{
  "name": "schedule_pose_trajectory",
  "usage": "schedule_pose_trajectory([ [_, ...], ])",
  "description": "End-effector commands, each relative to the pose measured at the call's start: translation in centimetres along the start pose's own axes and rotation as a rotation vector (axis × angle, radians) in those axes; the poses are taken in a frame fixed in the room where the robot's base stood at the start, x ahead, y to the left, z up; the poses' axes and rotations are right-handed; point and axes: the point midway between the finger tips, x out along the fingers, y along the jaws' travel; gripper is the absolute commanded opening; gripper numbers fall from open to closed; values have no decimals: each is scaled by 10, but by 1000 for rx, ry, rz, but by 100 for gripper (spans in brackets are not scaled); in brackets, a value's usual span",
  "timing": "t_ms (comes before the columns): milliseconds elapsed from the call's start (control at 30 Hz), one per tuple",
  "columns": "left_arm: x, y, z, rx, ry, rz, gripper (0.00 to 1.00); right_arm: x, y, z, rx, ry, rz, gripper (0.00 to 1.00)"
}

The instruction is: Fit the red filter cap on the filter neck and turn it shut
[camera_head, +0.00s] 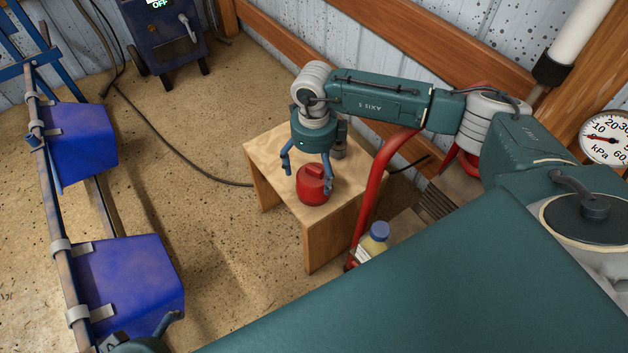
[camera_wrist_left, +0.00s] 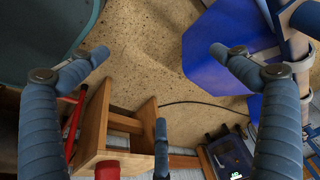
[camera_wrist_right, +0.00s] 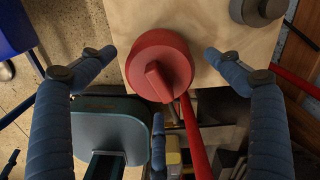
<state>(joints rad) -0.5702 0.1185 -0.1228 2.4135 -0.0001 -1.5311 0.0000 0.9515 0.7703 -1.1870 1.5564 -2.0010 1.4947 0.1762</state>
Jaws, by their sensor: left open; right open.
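The red filter cap (camera_head: 313,186) sits on the small wooden stand (camera_head: 268,183), with its raised grip bar on top. My right gripper (camera_head: 307,172) is open above the cap, its fingers spread around it. In the right wrist view, the cap (camera_wrist_right: 160,62) lies between the spread fingers (camera_wrist_right: 160,54), with no clear contact. My left gripper is open and empty in the left wrist view (camera_wrist_left: 152,60); only a little of it shows at the bottom left of the head view. A grey round piece (camera_head: 339,140) stands behind the cap; I cannot tell whether it is the filter neck.
Blue bins (camera_head: 125,285) hang on a rail at the left. A blue machine (camera_head: 163,35) with a cable stands at the back. A red tube (camera_head: 375,190) and a blue-capped bottle (camera_head: 373,240) are right of the stand. Open floor (camera_head: 205,175) lies between bins and stand.

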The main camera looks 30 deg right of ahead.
Motion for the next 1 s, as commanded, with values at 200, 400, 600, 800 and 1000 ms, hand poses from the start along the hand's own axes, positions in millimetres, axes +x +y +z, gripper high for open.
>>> schedule_pose_trajectory([
  [200,0,0,0,0,0,0,100,0,0,0,0,0,0,62],
  [400,0,0,0,0,0,0,100,0,0,0,1,0,0,28],
  [600,0,0,0,0,1,0,100,-1,0,0,1,0,0,28],
  [800,0,0,-1,0,4,0,100,-7,0,0,1,-2,0,28],
  [1000,19,1,0,2,-10,2,100,-33,-1,1,1,-5,-2,28],
])
